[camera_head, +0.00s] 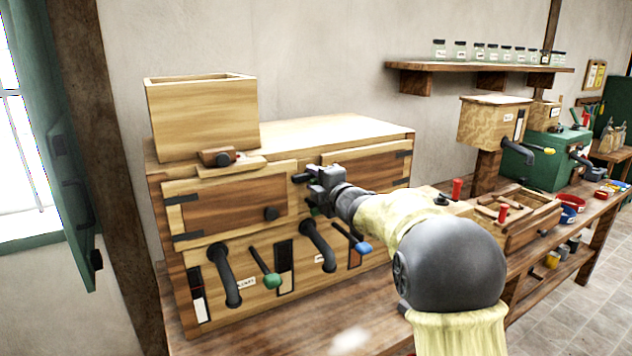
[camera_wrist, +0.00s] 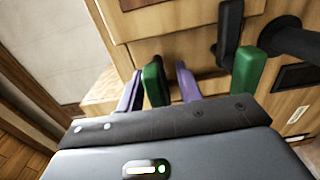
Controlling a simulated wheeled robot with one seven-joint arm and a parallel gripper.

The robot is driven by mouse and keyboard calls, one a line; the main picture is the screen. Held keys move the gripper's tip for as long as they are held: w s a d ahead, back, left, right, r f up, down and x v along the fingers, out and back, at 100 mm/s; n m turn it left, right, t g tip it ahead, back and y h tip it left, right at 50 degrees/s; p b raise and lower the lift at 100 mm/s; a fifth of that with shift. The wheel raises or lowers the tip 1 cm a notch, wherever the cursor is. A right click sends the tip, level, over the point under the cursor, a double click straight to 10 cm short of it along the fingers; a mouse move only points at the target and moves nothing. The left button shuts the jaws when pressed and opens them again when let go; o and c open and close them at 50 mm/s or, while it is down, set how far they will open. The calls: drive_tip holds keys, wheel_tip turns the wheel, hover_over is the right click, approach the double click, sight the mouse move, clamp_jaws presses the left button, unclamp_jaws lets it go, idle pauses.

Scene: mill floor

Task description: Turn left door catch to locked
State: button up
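The left door (camera_head: 225,203) of the wooden cabinet looks closed, with hinges at its left and a round dark knob (camera_head: 271,213) low on its right. My gripper (camera_head: 311,184) is at the strip between the two doors. A dark end of a catch-like part (camera_head: 299,178) shows beside it. In the wrist view, my two purplish fingers (camera_wrist: 160,88) stand apart. A green piece (camera_wrist: 155,82) shows between them, close to the left finger. A second green piece (camera_wrist: 246,72) is outside them. I cannot tell which piece is the left door catch or its setting; my gripper hides much of it.
The right door (camera_head: 370,172) is beyond my gripper. Below are curved black handles (camera_head: 224,275), a green-knobbed lever (camera_head: 271,281) and a blue-knobbed lever (camera_head: 362,248). A wooden hopper box (camera_head: 203,118) stands on top. A partitioned wooden tray (camera_head: 530,228) stands at right.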

drive_tip(key=b+v, duration=0.3)
drive_tip(key=v, duration=1.4)
drive_tip(key=shift+s+d+f, duration=0.1)
drive_tip(key=shift+s+d, duration=0.05)
drive_tip(key=shift+d, duration=0.05)
